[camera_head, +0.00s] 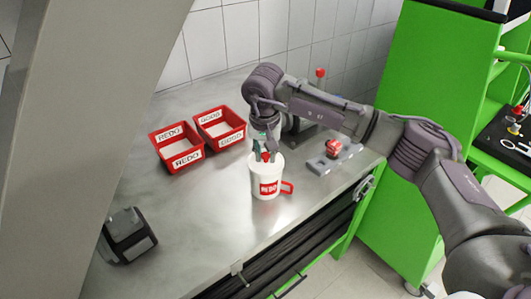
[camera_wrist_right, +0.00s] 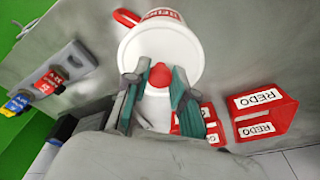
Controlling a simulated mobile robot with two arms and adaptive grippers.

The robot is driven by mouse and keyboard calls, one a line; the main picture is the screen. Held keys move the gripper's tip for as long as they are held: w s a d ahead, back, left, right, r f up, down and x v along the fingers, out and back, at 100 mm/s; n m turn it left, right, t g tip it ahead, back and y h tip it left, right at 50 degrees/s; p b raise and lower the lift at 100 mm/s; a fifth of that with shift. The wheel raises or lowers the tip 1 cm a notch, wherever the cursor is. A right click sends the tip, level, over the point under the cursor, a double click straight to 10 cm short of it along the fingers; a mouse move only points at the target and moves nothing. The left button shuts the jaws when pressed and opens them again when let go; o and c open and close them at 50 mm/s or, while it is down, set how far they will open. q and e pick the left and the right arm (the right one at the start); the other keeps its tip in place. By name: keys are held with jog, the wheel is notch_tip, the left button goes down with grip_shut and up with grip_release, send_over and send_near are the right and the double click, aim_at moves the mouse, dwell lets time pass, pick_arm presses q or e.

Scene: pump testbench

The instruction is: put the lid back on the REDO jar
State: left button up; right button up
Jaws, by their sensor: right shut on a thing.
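The REDO jar (camera_head: 264,184) is a white mug-like jar with a red REDO label and a red handle. It stands upright on the bench in the head view. In the right wrist view, the jar (camera_wrist_right: 160,14) shows at the top, behind the white round lid (camera_wrist_right: 155,45) with its red knob (camera_wrist_right: 160,75). My right gripper (camera_head: 265,155) is over the jar's mouth, pointing down, shut on the lid's red knob. The lid is at the jar's rim; I cannot tell whether it sits fully on it. My left gripper is not in view.
Red REDO (camera_head: 179,149) and GOOD (camera_head: 219,129) bins stand behind the jar to the left. A grey block with a red-topped part (camera_head: 334,149) is to the right. A dark device (camera_head: 128,236) sits at the left. The bench front is clear.

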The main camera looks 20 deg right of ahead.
jog(key=o, duration=1.5)
jog(key=shift+r, duration=0.15)
jog(key=shift+r+p, duration=1.6)
jog(key=shift+r, duration=1.8)
grip_shut()
